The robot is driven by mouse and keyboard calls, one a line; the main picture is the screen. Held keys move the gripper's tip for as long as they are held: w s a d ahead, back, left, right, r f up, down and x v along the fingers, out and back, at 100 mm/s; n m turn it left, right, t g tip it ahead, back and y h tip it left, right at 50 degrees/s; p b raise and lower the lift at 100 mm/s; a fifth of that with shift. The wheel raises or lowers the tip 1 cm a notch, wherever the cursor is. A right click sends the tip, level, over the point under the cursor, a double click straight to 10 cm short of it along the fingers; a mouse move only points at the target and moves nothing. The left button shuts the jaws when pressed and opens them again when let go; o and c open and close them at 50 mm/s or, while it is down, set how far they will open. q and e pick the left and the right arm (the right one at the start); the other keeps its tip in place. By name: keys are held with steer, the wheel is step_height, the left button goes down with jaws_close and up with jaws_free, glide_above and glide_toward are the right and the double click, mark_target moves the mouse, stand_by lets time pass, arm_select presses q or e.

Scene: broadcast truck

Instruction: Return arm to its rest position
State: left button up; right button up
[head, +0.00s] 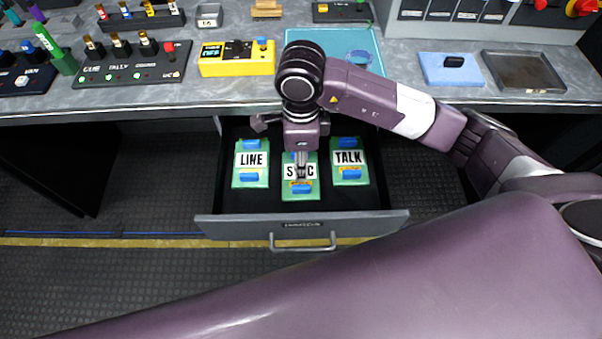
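My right arm comes in from the right and hangs over an open drawer (375,225). My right gripper (301,168) points down at the middle green module (314,190), labelled SYNC, and covers part of its label. From above I cannot tell whether its fingers are apart, closed, or touching the module. Green modules labelled LINE (251,178) and TALK (349,176) lie to its left and right in the drawer, each with blue pieces on it. My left gripper is not in view.
The grey bench (400,70) behind the drawer holds a yellow box (237,66), a black CUE TALLY panel (130,70), a teal mat (368,42), a blue pad (465,70) and a metal tray (490,58). The drawer's handle (303,248) faces me. Dark floor is clear at left.

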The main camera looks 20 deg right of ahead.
steer(key=shift+r, duration=0.7)
